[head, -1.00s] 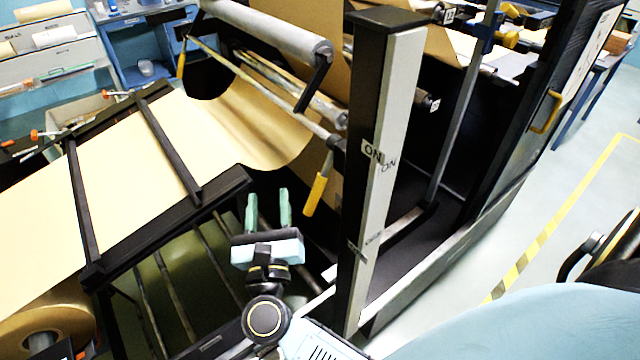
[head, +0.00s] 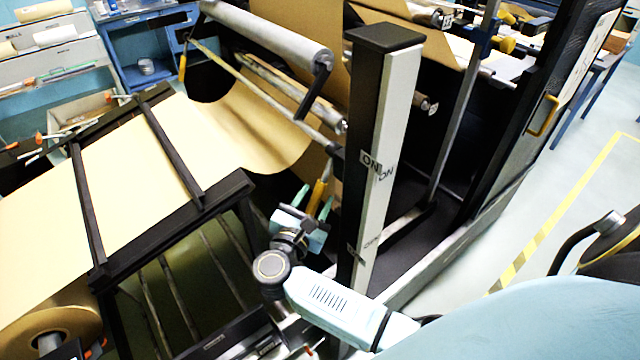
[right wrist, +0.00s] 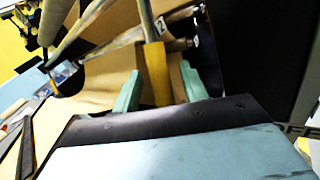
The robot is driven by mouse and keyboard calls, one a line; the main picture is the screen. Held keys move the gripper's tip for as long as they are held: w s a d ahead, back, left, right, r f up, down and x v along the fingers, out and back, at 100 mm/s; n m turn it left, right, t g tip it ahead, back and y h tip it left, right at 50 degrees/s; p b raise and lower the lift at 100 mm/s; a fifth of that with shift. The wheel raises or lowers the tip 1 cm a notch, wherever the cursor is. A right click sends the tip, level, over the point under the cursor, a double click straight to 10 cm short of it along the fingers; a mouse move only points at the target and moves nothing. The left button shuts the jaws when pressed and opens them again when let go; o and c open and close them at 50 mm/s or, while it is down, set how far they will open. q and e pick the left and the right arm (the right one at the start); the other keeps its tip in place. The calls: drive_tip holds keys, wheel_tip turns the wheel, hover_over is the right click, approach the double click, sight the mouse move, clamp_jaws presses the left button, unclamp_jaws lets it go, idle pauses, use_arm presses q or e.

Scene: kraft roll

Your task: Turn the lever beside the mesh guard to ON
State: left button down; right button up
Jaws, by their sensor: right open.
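The lever has a yellow handle (head: 319,193) that hangs down, slightly tilted, from a bar end beside the black-and-white post (head: 383,140). The post bears an ON label (head: 370,163) higher up and a second, hard-to-read label (head: 357,250) lower down. My right gripper (head: 314,200) is open at the handle, with its green fingers on either side of it. In the right wrist view the yellow handle (right wrist: 156,72) stands between the open fingers (right wrist: 160,92), with gaps visible on both sides. My left gripper is not in view.
A dark panel (head: 572,75), perhaps the mesh guard, with a yellow pull handle (head: 543,116) stands at the right. Kraft paper (head: 120,170) runs over a black frame at the left. A grey roller (head: 270,35) is above the lever.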

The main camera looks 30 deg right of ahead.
sight(315, 200)
drive_tip(key=shift+p+x, duration=0.3)
drive_tip(key=shift+x, duration=1.5)
clamp_jaws()
